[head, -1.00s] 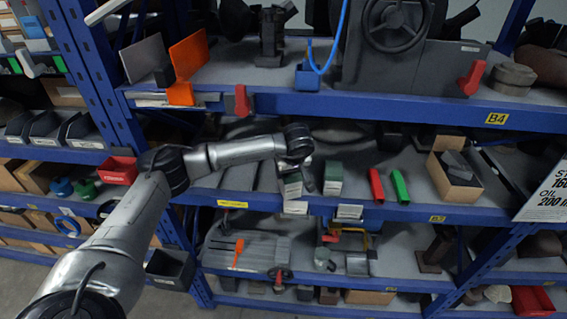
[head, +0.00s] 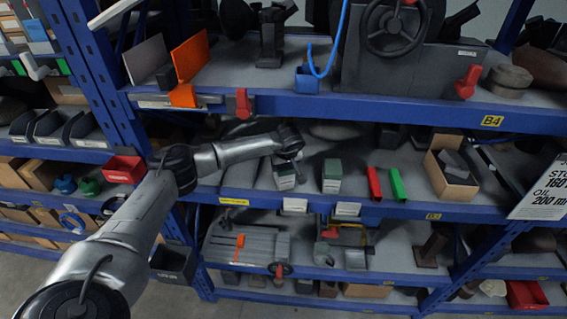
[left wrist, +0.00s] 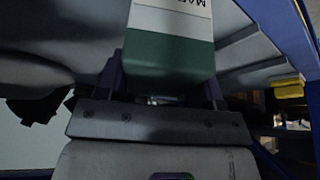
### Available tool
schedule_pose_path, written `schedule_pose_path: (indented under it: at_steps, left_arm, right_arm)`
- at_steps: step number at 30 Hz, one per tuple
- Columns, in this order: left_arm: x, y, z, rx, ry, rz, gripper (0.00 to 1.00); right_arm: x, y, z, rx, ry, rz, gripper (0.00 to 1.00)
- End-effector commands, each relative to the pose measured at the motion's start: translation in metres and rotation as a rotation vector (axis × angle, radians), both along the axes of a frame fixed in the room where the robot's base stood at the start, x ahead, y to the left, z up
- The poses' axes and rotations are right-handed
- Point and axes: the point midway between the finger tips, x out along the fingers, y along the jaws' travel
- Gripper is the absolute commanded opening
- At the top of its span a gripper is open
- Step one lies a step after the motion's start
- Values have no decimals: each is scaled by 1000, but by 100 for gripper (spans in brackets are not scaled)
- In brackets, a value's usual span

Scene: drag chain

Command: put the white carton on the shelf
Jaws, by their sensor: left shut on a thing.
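My left arm reaches into the middle shelf level. Its gripper (head: 290,158) is shut on the white carton (head: 285,181), which has a dark green top band. In the left wrist view the white carton (left wrist: 170,45) sits between the two fingers, green end towards the palm, with black lettering on its white part. In the head view it hangs over or stands on the middle shelf (head: 310,197) near the front edge; I cannot tell whether its base touches. My right gripper is not in view.
A similar green-and-white carton (head: 332,177) stands just right of the held one. The upper shelf's blue beam (head: 340,107) runs above the arm.

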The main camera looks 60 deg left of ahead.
Motion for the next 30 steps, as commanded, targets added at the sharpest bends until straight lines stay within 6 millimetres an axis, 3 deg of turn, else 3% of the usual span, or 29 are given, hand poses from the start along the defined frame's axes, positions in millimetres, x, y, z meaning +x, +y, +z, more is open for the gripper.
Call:
schedule_pose_path:
  at_steps: [9, 10, 17, 25, 30]
  left_arm:
    - [0, 0, -4, 0, -1, 1, 32]
    - [0, 0, -3, 0, -1, 1, 64]
    - [0, 0, -3, 0, -1, 0, 86]
    - [0, 0, -1, 0, -1, 1, 87]
    - [-1, -4, 10, 0, -4, -2, 87]
  right_arm:
    - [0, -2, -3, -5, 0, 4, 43]
    - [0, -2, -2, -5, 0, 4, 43]
    - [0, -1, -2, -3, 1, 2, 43]
    - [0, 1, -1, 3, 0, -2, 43]
    - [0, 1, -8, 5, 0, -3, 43]
